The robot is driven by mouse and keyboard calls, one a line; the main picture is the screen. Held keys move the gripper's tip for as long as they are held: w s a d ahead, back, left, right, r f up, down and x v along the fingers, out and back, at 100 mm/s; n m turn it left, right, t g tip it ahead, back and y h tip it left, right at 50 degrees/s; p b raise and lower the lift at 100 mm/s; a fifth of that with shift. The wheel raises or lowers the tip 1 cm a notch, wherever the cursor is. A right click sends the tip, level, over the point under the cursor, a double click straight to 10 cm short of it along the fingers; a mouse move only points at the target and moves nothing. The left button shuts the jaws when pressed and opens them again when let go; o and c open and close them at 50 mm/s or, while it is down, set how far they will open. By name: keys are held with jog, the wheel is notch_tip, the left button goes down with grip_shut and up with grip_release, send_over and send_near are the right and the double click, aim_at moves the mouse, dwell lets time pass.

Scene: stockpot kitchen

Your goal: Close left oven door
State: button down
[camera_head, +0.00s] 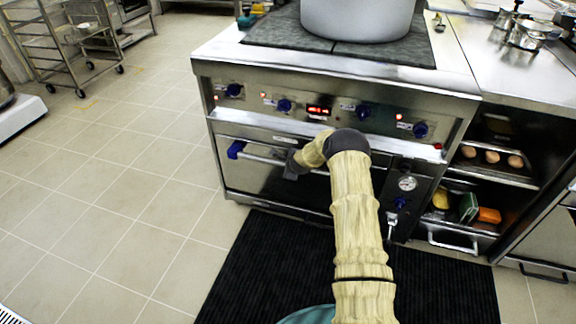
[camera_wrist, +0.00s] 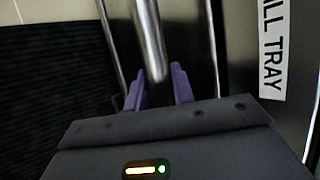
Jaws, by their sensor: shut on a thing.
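The stainless oven door (camera_head: 262,182) is on the front of the range, below the control panel. It looks upright and close to flush with the front; I cannot tell if a small gap remains. A metal bar handle (camera_head: 262,154) with a blue end runs along its top edge. My gripper (camera_head: 292,165) is at this handle, right of the blue end. In the wrist view, the purple fingers of my gripper (camera_wrist: 159,88) sit on either side of the handle bar (camera_wrist: 150,45), shut on it. My arm hides the right part of the door and handle.
A large stockpot (camera_head: 357,18) stands on the range top. Blue knobs (camera_head: 284,105) line the control panel. Open shelves with food (camera_head: 490,156) are at the right. A wheeled rack (camera_head: 65,50) stands far left.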

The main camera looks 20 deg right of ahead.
jog(key=shift+w+a+r, duration=0.1)
jog(key=shift+w+r, duration=0.25)
jog(key=shift+r, duration=0.1)
jog(key=c, duration=1.2)
grip_release()
jog(key=shift+w+f, duration=0.1)
jog(key=shift+s+d, duration=0.2)
jog(key=shift+s, duration=0.05)
jog(key=p+v, duration=0.4)
jog(key=v, duration=1.3)
jog(key=shift+a, duration=0.1)
